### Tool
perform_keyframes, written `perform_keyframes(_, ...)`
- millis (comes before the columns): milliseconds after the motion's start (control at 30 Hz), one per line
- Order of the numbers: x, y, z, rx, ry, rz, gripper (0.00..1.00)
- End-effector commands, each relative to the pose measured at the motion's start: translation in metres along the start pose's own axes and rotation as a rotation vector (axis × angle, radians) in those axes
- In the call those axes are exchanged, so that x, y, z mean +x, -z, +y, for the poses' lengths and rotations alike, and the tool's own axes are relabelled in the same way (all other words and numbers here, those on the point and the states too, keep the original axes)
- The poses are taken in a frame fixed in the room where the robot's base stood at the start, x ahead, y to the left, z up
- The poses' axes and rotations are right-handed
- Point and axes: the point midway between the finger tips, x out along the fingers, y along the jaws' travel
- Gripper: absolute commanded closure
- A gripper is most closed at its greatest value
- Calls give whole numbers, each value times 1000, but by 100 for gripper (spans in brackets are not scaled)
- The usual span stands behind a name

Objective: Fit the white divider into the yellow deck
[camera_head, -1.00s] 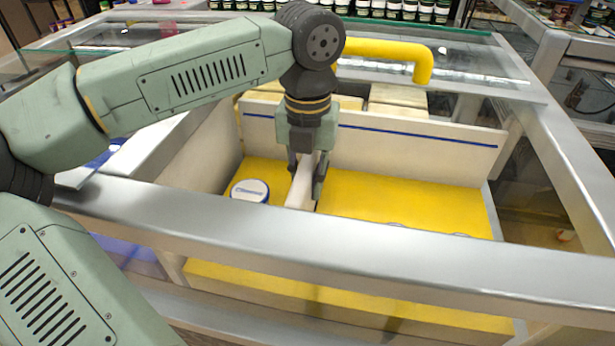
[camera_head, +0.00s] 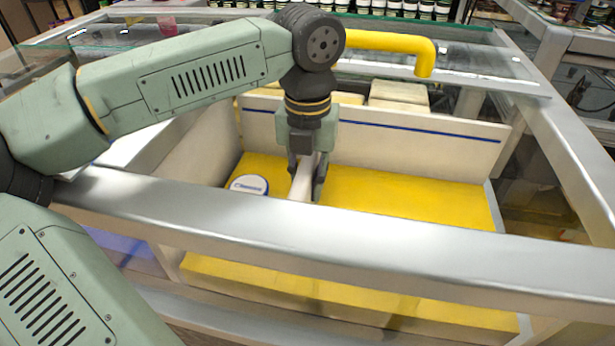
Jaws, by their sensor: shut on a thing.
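My gripper (camera_head: 306,180) points down inside the case, shut on the white divider (camera_head: 302,187). The divider shows as a narrow pale strip between the fingers, standing on edge and running toward the front rail. Its lower front part is hidden behind the rail, so I cannot tell whether it sits in the deck. The yellow deck (camera_head: 400,199) spreads out on both sides of it, with the larger clear part on the right.
A round white-lidded tub (camera_head: 249,185) stands on the deck just left of the divider. A white back panel with a blue stripe (camera_head: 420,139) rises behind. A metal front rail (camera_head: 330,248) crosses before the gripper. A yellow pipe (camera_head: 400,45) runs above the back.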

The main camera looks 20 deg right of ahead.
Motion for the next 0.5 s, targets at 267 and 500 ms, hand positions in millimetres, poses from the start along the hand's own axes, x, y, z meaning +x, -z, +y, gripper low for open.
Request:
perform_keyframes(267, 8, 0, 0, 0, 0, 0, 100)
perform_keyframes(500, 16, 0, 0, 0, 2, 2, 100)
